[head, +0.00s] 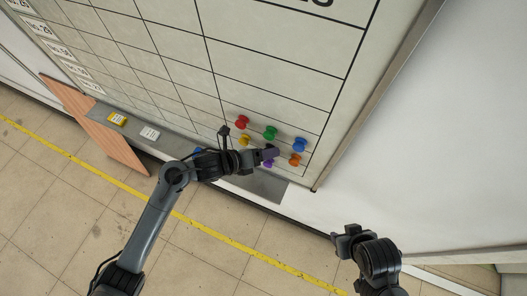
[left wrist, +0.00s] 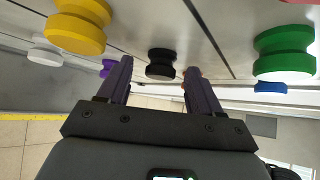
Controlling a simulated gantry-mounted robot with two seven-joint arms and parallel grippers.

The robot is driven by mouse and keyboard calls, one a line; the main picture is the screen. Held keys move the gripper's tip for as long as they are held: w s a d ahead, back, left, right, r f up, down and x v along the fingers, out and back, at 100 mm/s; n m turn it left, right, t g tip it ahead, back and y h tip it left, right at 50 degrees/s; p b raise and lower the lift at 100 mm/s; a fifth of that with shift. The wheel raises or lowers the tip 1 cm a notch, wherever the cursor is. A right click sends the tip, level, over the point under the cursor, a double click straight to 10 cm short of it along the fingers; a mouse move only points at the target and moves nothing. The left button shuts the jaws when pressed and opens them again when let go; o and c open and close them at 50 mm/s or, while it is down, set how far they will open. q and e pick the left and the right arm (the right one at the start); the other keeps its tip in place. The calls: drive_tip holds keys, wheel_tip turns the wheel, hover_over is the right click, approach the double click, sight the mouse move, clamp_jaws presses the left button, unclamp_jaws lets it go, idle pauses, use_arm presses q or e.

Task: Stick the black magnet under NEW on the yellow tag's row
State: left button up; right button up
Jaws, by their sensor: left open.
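The black magnet (left wrist: 161,64) is a round knob on the whiteboard (head: 262,60). In the left wrist view it lies ahead, between the two purple fingers of my left gripper (left wrist: 158,72), which is open. I cannot tell whether the fingers reach around it. In the head view my left gripper (head: 268,154) is at the board's lower right, over the magnet cluster, and it hides the black magnet. My right gripper (head: 342,238) is low at the right, away from the board, its jaws unclear. No NEW heading is readable.
Red (head: 242,121), green (head: 270,132), blue (head: 299,144), orange (head: 295,159) and yellow (head: 244,140) magnets crowd around my left gripper. A white magnet (left wrist: 45,52) shows too. White row labels (head: 61,49) line the board's left. Upper grid cells are empty.

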use_arm(q)
drive_tip(key=c, duration=1.1)
drive_tip(key=shift+s+a+p, duration=0.1)
drive_tip(key=shift+s+a, duration=0.35)
drive_tip(key=shift+s, duration=0.65)
drive_tip(key=shift+s+a+p, duration=0.1)
drive_tip(key=shift+s+a, duration=0.4)
drive_tip(key=shift+s, duration=0.55)
drive_tip(key=shift+s+a+p, duration=0.1)
drive_tip(key=shift+s+a, duration=0.35)
drive_tip(key=shift+s, duration=0.65)
